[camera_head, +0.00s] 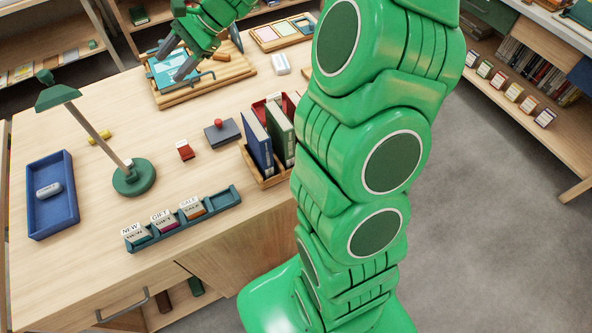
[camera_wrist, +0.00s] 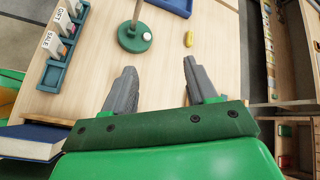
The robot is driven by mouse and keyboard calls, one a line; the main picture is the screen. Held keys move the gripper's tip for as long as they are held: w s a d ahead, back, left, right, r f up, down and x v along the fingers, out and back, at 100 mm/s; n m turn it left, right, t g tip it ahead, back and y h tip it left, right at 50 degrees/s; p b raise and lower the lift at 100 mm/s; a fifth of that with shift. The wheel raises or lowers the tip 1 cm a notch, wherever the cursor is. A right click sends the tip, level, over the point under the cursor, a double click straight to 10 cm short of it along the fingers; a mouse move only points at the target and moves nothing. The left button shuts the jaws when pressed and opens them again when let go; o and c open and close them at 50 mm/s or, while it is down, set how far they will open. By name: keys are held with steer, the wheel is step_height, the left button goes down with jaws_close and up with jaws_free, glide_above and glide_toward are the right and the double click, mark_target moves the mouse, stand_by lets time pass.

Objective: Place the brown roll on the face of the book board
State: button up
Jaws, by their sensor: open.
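The book board (camera_head: 216,82) is a wooden board at the back of the table, with a teal book (camera_head: 160,76) on it and a dark rod along its near side. My gripper (camera_head: 174,57) is over the board, its grey fingers apart. In the wrist view my gripper (camera_wrist: 160,68) is open with only bare table showing between the fingers.
A green lamp (camera_head: 133,177), a blue tray (camera_head: 52,212), a card holder (camera_head: 190,222), a red stamp (camera_head: 185,151) and an upright book rack (camera_head: 268,180) stand on the table. A yellow piece (camera_wrist: 188,39) lies near the lamp. The table's middle is mostly clear.

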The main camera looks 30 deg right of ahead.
steer(key=s+a+r+n+g+h, duration=0.1)
steer(key=s+n+h, duration=0.15)
steer(key=s, duration=0.75)
steer(key=s+r+n+g+h, duration=0.15)
steer(key=s+n, duration=0.25)
steer(key=s, duration=0.5)
steer(key=s+d+f+n+h, duration=0.1)
steer(key=s+d, duration=0.4)
steer(key=s, duration=0.5)
steer(key=s+d+f+n+h, duration=0.1)
steer(key=s+d+n+h, duration=0.3)
steer(key=s, duration=0.6)
steer(key=shift+d+f+h, duration=0.25)
steer(key=shift+d+h, duration=0.5)
steer(key=shift+h, duration=0.05)
